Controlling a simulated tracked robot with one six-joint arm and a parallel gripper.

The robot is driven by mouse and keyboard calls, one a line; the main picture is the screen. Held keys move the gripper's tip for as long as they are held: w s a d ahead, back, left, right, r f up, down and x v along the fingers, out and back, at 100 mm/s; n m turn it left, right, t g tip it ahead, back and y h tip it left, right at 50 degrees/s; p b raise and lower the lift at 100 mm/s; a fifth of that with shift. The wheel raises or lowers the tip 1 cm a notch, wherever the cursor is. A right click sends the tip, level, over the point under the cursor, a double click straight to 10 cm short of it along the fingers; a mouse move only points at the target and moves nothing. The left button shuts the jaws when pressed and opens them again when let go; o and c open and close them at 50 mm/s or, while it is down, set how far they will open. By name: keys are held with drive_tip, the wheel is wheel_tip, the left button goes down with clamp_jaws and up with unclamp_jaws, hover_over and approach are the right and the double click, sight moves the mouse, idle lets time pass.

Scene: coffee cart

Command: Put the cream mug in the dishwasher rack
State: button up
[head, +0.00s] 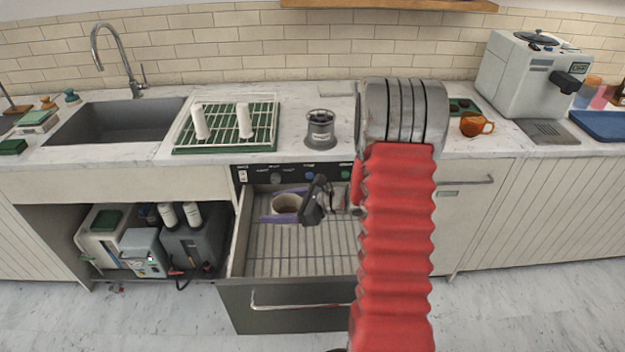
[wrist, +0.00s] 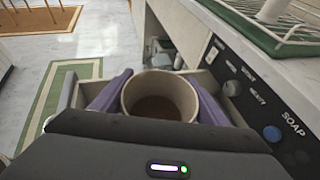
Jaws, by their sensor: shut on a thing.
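The cream mug (wrist: 160,92) is between the purple fingers of my gripper (wrist: 158,95) in the wrist view, and the fingers are shut on it. Its open top faces the wrist camera and its inside looks brown. In the head view the mug (head: 286,204) shows over the back left part of the pulled-out dishwasher drawer, with my gripper (head: 284,207) around it. The wire dishwasher rack (head: 290,250) lies in the drawer, and its front part is bare. I cannot tell whether the mug touches the rack. My red arm hides the drawer's right side.
The dishwasher's control panel (head: 290,173) is just behind the mug. The drawer front (head: 285,305) stands out over the floor. On the counter are a green drying tray (head: 262,138), a grey jar (head: 320,130) and an orange mug (head: 476,125). Canisters (head: 190,245) stand under the sink.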

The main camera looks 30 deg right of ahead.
drive_tip(key=s+a+f+n+g+y, duration=0.1)
drive_tip(key=a, duration=0.6)
drive_tip(key=s+a+f+n+g+y, duration=0.1)
drive_tip(key=s+a, duration=0.1)
drive_tip(key=a, duration=0.5)
drive_tip(key=shift+f+n, duration=0.3)
drive_tip(key=shift+f, duration=0.05)
drive_tip(key=shift+s, duration=0.1)
